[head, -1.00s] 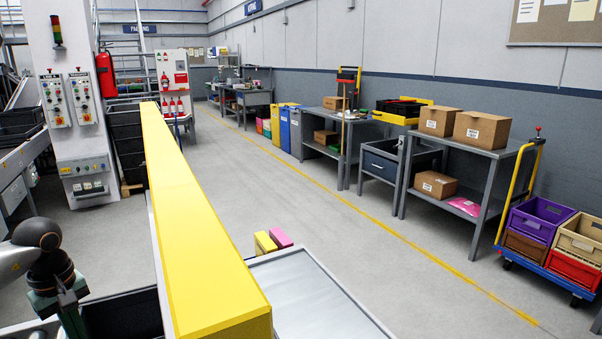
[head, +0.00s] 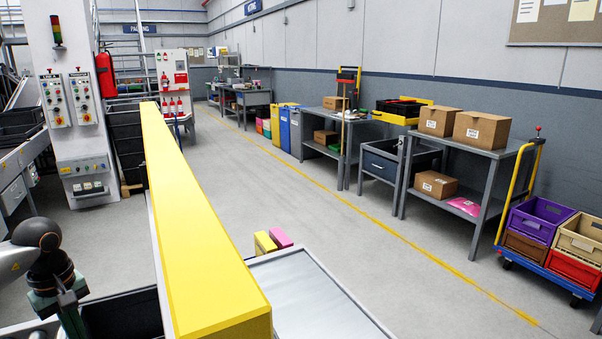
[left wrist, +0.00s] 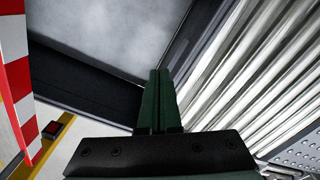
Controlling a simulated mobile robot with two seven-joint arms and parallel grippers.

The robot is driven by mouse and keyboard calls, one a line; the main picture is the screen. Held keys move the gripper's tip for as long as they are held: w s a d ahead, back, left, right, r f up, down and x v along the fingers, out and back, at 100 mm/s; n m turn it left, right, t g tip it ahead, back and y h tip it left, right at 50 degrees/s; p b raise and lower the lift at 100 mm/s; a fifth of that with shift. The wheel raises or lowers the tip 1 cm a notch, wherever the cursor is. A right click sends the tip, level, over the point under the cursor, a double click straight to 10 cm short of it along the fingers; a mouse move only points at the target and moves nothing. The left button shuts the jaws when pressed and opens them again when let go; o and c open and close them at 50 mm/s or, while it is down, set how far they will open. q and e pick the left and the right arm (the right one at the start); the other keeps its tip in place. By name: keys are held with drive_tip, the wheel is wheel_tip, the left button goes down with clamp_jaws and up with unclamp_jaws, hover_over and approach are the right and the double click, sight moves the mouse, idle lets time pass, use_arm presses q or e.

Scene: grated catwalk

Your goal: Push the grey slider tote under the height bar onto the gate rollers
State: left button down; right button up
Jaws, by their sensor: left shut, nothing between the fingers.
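My left gripper (head: 72,322) is low at the left edge of the head view, pointing down. In the left wrist view its dark green fingers (left wrist: 159,76) are shut together with nothing between them. A dark-rimmed tote with a grey floor (left wrist: 110,40) fills the upper left there; the fingertips overlap its near right corner, and I cannot tell whether they touch. Part of a dark tote (head: 122,312) shows beside the gripper in the head view. Silvery rollers (left wrist: 250,75) lie right of the fingers. A long yellow beam (head: 195,230), likely the height bar, hides what lies beneath it.
A red-and-white striped bar (left wrist: 18,80) stands at the left of the wrist view. A flat grey surface (head: 310,300) lies right of the beam, with yellow and pink items (head: 265,242) at its far edge. The floor aisle beyond is clear.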

use_arm(q)
wheel_tip(320, 180, down, 5)
drive_tip(key=b, duration=0.3)
drive_tip(key=shift+f, duration=0.2)
idle(0.3)
drive_tip(key=s+a+p, duration=0.1)
drive_tip(key=s+a, duration=0.5)
drive_tip(key=a, duration=0.6)
drive_tip(key=s+a+p, duration=0.2)
drive_tip(key=s+a, duration=0.5)
drive_tip(key=a, duration=0.4)
drive_tip(key=shift+a, duration=0.4)
idle(1.7)
